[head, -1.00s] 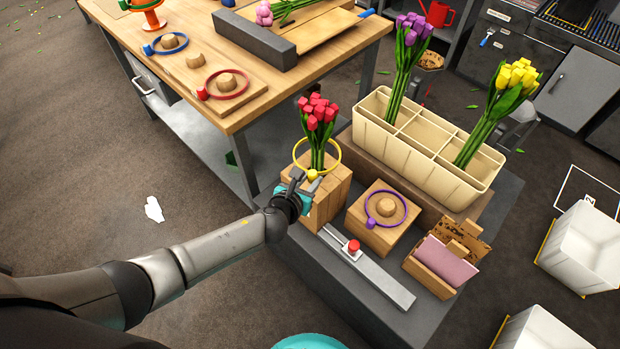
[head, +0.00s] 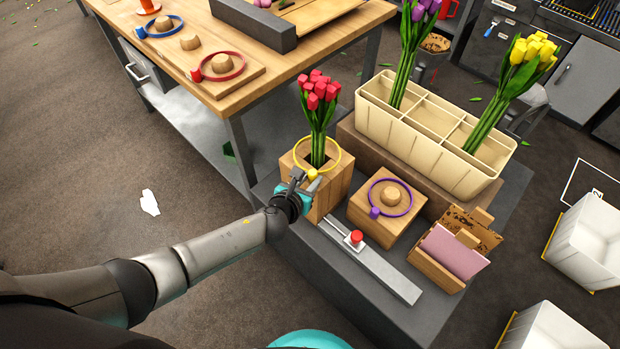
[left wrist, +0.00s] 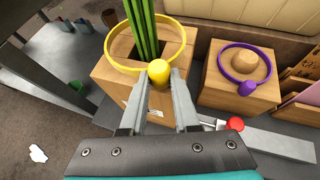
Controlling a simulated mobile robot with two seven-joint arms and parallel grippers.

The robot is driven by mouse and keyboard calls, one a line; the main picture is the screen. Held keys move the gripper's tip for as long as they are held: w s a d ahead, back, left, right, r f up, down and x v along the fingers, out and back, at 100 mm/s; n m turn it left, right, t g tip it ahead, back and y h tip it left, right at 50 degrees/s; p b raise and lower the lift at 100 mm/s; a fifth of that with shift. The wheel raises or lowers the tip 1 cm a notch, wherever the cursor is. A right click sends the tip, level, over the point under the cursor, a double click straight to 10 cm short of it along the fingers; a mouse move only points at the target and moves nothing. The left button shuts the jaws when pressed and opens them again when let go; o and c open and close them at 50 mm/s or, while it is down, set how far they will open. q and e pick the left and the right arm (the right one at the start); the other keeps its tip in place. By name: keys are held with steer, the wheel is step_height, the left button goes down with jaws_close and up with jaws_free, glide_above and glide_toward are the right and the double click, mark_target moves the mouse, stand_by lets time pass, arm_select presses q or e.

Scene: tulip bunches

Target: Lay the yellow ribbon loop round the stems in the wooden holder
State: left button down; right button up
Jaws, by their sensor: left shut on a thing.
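The wooden holder (head: 335,192) is a block with a square dark opening, and green stems (head: 318,146) of a red tulip bunch (head: 320,90) stand upright in it. The yellow ribbon loop (head: 338,147) is around the stems, close over the holder's top; whether it touches the wood I cannot tell. In the left wrist view, the loop (left wrist: 184,45) circles the stems (left wrist: 142,30) above the holder (left wrist: 112,88). My left gripper (head: 308,182) is shut on the loop's yellow knob (left wrist: 159,72) at the holder's near side. My right gripper is out of view.
A purple loop (head: 408,199) lies round a peg on a wooden block (head: 378,220) to the right. A cream divided bin (head: 440,160) with purple and yellow tulips stands behind. A rail with a red knob (head: 356,237) lies in front. A wooden workbench (head: 265,85) is at the back left.

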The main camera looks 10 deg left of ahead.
arm_select(q)
steer(key=c, duration=0.6)
jaws_free()
steer(key=shift+o, duration=0.2)
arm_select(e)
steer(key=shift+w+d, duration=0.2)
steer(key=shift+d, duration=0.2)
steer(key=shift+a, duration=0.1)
arm_select(q)
steer(key=p+v, duration=0.5)
steer(key=v, duration=1)
steer(key=shift+p, duration=0.4)
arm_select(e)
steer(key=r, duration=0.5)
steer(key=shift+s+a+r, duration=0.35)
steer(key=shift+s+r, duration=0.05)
arm_select(q)
steer(key=shift+r, duration=0.1)
